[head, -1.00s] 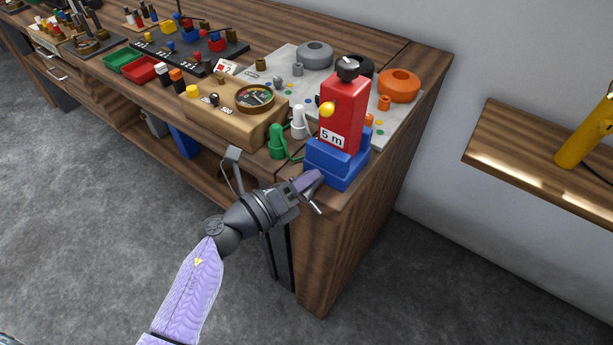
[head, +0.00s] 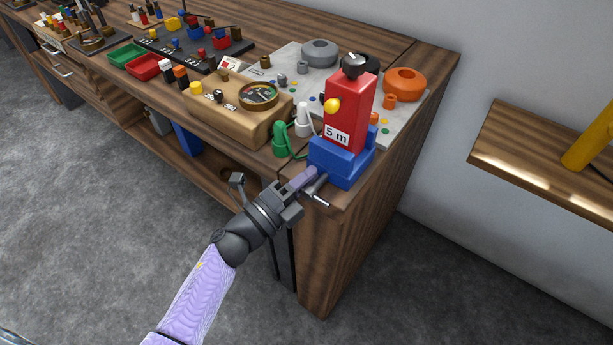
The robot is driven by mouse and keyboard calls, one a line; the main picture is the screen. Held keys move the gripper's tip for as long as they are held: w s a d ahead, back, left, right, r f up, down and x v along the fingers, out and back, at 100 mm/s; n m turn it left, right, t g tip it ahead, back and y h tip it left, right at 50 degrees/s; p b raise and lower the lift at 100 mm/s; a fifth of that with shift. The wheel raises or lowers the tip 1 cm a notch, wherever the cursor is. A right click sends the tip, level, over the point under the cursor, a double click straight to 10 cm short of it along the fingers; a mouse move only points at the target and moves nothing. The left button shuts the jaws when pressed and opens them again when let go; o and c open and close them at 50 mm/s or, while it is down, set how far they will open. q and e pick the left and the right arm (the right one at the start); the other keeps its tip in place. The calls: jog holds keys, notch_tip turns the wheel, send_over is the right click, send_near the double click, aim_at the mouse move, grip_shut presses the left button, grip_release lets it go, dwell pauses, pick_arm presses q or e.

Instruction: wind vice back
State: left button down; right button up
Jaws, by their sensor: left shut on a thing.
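The blue vice (head: 343,163) stands at the near right corner of the workbench. A red box (head: 350,112) labelled "5 m" sits upright in it, with a black knob on top and a yellow knob on its side. The vice's grey handle bar (head: 317,199) shows at its near side, pointing down to the right. My left gripper (head: 303,184) is at the near side of the vice, shut on the vice handle; its fingers hide part of the handle. My right gripper is not in view.
A wooden meter box (head: 228,118) stands left of the vice. A grey board (head: 288,60) with an orange ring (head: 405,84) is behind. Free floor lies in front; a wooden shelf (head: 540,150) is at right.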

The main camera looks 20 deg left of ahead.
pick_arm(q)
jog(key=shift+f, duration=0.1)
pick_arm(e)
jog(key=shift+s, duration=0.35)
